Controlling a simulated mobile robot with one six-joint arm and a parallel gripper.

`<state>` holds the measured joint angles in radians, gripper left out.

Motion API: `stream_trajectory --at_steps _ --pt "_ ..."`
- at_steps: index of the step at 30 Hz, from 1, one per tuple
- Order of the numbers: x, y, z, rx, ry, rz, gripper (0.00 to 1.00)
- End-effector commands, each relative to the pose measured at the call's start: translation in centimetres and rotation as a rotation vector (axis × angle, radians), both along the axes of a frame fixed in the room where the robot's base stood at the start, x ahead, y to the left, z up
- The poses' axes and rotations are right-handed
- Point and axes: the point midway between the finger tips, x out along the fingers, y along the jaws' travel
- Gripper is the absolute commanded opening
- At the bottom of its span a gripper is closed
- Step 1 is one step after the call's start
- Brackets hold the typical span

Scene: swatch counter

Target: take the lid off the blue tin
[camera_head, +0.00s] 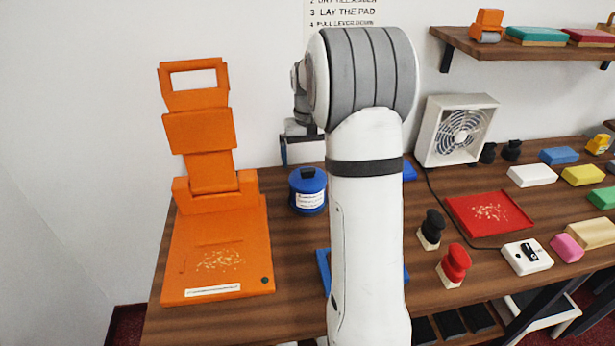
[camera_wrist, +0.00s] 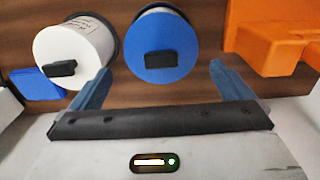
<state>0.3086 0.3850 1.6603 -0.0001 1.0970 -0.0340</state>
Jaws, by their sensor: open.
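The blue tin (camera_head: 310,200) stands on the wooden counter, right of the orange press, with a white label on its side. Its blue lid (camera_wrist: 170,33) is on, with a black knob (camera_wrist: 160,60) on top. In the wrist view my gripper (camera_wrist: 160,78) is open and empty. Its two fingers are spread on either side of the blue lid's near edge, with the knob between their directions; I cannot tell the exact gap. In the head view my arm hides most of the gripper.
A white-lidded tin (camera_wrist: 75,50) stands close beside the blue tin in the wrist view. The orange press (camera_head: 220,240) stands on the tin's other side. A red tray (camera_head: 490,218), stamps and a fan (camera_head: 457,130) are right of my arm.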

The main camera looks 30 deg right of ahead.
Motion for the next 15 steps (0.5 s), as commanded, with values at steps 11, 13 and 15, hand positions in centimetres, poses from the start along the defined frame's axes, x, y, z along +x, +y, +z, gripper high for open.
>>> stream_trajectory --at_steps 11,13,15 --pt "0.0 0.1 -4.6 0.0 0.001 -0.001 1.0" --pt "0.0 0.1 -4.7 0.0 -0.001 -0.001 1.0" --pt "0.0 0.1 -4.7 0.0 -0.001 -0.001 1.0"
